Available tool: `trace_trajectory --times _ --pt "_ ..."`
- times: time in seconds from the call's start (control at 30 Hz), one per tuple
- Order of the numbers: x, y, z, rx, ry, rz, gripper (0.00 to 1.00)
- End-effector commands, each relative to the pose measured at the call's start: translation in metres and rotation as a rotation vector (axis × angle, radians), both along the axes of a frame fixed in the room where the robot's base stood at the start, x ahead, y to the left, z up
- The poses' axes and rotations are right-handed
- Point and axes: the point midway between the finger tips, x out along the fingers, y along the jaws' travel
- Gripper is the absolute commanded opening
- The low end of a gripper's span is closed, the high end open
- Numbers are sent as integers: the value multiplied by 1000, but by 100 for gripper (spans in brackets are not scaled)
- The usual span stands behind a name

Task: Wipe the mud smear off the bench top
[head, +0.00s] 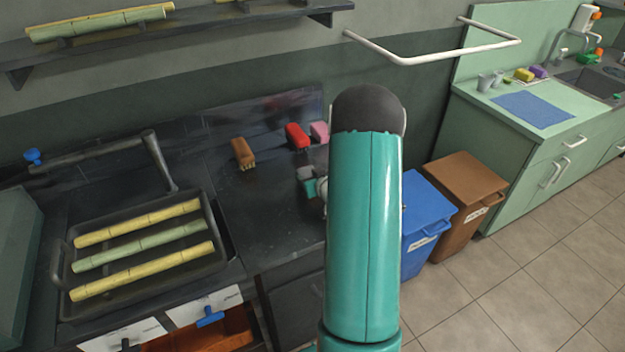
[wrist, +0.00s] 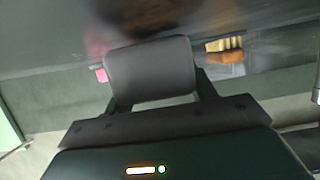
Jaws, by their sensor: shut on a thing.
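My gripper (wrist: 152,92) is shut on a grey, rounded block (wrist: 150,66), held over or against the dark bench top; I cannot tell whether it touches. In the head view, my arm hides most of my gripper (head: 310,182). A blurred brown patch (wrist: 150,12) that looks like the mud smear lies on the bench top at the upper edge of the wrist view, beyond the block. The smear does not show in the head view. The dark bench top (head: 265,215) shows left of my arm.
A brown brush (head: 243,153), a red item (head: 297,136) and a pink item (head: 320,131) stand at the back of the bench. A tray (head: 60,270) of cane pieces is at left. Blue (head: 425,215) and brown (head: 465,190) bins stand at right. Bench between tray and arm is clear.

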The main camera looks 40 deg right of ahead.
Motion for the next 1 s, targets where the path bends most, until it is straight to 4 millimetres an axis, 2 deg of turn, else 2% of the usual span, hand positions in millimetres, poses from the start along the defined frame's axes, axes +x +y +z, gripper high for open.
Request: trace_trajectory --times 0.2,0.4,1.0 --pt "18 -3 -3 3 1 4 34" --pt "22 -5 -3 3 2 3 34" --pt "-15 5 -1 3 5 0 34"
